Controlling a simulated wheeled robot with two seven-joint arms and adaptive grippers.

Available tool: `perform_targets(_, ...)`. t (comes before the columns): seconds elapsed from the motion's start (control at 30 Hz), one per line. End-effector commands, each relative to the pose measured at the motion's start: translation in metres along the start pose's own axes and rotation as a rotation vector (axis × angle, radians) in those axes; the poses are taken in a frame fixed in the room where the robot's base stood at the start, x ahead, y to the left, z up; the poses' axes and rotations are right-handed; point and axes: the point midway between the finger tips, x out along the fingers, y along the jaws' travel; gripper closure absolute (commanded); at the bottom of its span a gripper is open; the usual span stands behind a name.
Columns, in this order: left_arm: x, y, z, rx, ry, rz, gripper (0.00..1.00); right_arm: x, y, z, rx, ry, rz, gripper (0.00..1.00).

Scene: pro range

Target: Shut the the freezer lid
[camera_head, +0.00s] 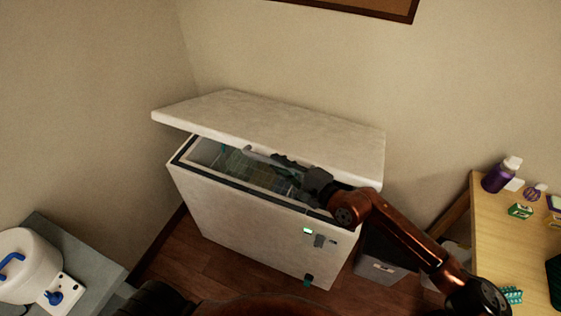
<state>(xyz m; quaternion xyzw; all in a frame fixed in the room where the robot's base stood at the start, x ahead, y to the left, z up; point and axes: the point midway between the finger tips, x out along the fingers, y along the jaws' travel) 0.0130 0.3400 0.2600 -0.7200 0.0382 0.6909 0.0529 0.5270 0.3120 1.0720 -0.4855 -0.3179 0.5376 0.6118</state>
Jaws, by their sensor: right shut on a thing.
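A white chest freezer (245,222) stands against the back wall. Its white lid (270,122) is partly raised and tilted, with a gap along the front. A dark seal lines the rim, and baskets or packed items show dimly inside. My right gripper (290,163) reaches in from the right, under the lid's front edge and over the opening. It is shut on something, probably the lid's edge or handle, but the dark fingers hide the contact. My left gripper is not in view.
A wooden table (500,240) with a purple bottle (498,176) and small boxes stands at the right. A grey bin (380,268) is beside the freezer. A grey counter (85,262) with a white appliance (28,262) is at the lower left.

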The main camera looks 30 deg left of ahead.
Motion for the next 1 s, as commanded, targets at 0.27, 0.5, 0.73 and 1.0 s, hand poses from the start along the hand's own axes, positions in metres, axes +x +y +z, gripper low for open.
perform_targets(0.27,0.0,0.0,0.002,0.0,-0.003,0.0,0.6,0.0,0.001,-0.001,0.001,0.001,0.002,0.72)
perform_targets(0.5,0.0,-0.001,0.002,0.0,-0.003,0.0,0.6,0.0,0.001,-0.001,0.001,0.002,0.001,0.68)
perform_targets(0.73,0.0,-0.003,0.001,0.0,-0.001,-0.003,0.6,-0.012,0.001,-0.002,0.001,0.003,0.001,0.68)
perform_targets(1.0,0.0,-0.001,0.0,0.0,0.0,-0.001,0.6,-0.065,0.001,-0.002,0.0,0.004,0.001,0.68)
